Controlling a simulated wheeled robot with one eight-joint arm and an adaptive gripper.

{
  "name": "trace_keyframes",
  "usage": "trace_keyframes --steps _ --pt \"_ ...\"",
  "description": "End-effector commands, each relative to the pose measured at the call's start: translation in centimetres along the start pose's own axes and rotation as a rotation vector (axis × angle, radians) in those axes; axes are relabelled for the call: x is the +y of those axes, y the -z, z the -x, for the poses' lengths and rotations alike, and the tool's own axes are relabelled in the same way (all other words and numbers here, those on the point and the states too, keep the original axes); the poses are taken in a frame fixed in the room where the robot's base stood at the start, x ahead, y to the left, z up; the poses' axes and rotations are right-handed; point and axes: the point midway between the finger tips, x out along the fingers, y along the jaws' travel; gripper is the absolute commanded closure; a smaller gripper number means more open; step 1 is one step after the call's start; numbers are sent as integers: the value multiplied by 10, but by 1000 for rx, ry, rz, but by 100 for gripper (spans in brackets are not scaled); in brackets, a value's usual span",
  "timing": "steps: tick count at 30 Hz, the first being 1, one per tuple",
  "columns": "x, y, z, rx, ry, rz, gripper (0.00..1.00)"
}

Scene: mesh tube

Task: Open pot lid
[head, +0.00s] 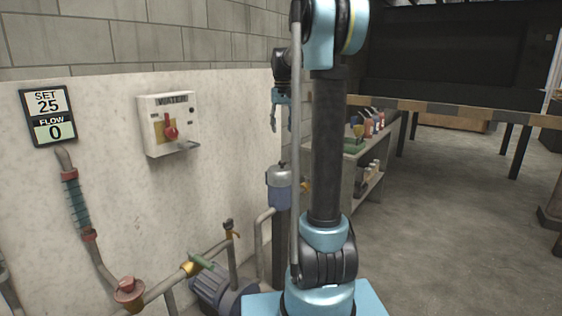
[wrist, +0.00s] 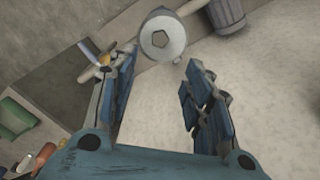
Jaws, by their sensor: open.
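The pot (head: 279,195) is a small blue-grey vessel on a dark post beside the wall. Its grey lid (head: 279,173) sits on top with a small knob. In the wrist view the lid (wrist: 150,52) is seen from above as a pale round disc, with a five-sided knob (wrist: 159,39) near its middle. My gripper (head: 281,128) hangs above the lid, pointing down, apart from it. In the wrist view my gripper (wrist: 160,58) has its two fingers spread and empty, with the lid beyond the fingertips, near the top edge.
A brass valve (head: 306,186) sticks out right of the pot; pipes and a motor (head: 220,292) stand lower left. A wall box with a red switch (head: 170,130) is at left. A shelf with bottles (head: 368,125) stands behind.

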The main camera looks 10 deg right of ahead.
Motion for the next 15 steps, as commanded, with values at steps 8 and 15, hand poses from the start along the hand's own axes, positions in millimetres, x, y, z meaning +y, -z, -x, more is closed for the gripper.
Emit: trace_keyframes --steps 8,15 --pt "0 0 -50 0 0 0 54" --pt "0 0 -91 0 0 0 54"
